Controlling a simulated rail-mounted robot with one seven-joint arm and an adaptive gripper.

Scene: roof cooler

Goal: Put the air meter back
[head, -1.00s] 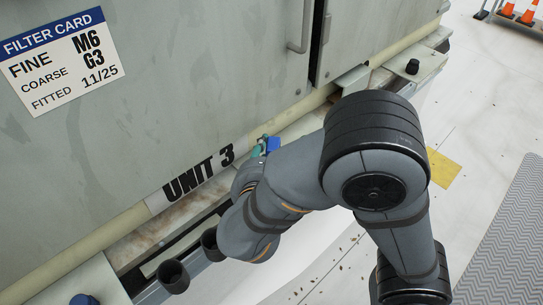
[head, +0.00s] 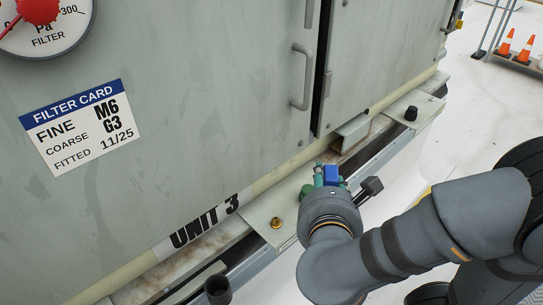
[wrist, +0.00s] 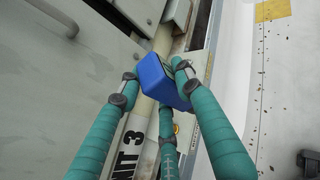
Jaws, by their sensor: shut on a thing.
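A blue box-shaped thing, which I take for the air meter (wrist: 160,80), is held between the teal fingers of my gripper (wrist: 152,88). Its display face is not readable. In the head view the blue meter (head: 331,175) shows small beside the teal fingertips (head: 319,178), in front of the lower edge of the grey cabinet. My wrist hides part of the fingers there. The meter's place of return is not clear in these views.
The grey cabinet (head: 200,110) carries a filter card (head: 80,126), a UNIT 3 label (head: 205,222) and a door handle (head: 302,78). A dark cup (head: 218,290) is on the rail below. A bolt-topped bracket (head: 282,219) sits left of my wrist. Cones (head: 505,45) stand far right.

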